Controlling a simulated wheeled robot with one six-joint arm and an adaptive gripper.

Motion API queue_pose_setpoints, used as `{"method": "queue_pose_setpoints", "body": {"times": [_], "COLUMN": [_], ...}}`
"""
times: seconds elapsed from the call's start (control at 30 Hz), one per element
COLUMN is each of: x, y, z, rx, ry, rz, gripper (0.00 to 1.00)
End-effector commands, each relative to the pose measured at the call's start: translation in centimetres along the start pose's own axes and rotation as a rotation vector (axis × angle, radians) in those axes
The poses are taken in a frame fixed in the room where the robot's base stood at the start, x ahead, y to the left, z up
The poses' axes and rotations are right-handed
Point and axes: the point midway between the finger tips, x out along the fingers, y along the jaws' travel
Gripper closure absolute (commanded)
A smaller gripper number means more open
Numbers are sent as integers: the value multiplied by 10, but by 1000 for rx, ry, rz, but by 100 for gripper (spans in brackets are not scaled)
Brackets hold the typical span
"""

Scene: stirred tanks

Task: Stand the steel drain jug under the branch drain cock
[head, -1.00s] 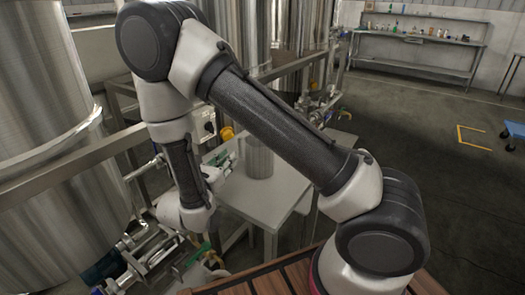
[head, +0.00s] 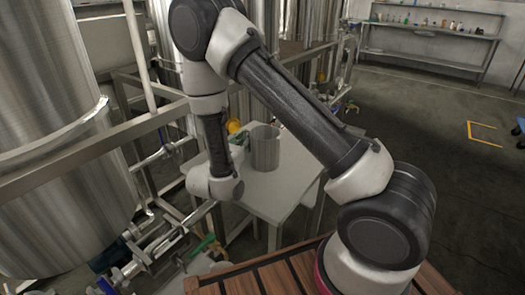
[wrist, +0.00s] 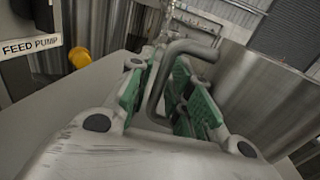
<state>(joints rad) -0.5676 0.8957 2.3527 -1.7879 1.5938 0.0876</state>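The steel jug (head: 265,150) stands upright on a pale table in the head view. Its wall (wrist: 265,85) fills the right of the wrist view, and its bent rod handle (wrist: 156,98) rises in the middle. My gripper (wrist: 168,75) is open, its green-padded fingers on either side of the handle. I cannot tell whether either pad touches it. In the head view my arm mostly hides the gripper. A green-handled valve (head: 203,244) sits on the low pipework at lower left. I cannot tell whether it is the branch drain cock.
A large steel tank (head: 50,150) and frame rails (head: 85,145) stand at left. A pale table (head: 262,193) carries the jug. A yellow part (wrist: 80,57) is beside a feed pump label (wrist: 30,46). Open floor (head: 420,150) lies at right.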

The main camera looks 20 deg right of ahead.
Motion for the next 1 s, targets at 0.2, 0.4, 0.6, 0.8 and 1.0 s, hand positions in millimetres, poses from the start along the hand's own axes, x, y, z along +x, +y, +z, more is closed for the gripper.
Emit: {"method": "queue_pose_setpoints", "body": {"times": [0.2, 0.4, 0.6, 0.8, 1.0], "x": [0, 0, 0, 0, 0], "y": [0, 0, 0, 0, -1], "z": [0, 0, 8, 39, 75], "rx": [0, 0, 2, 5, 4], "ry": [0, 0, -1, -2, -1], "rz": [0, 0, 0, 0, 0], "gripper": [100, 100, 100, 100, 100]}}
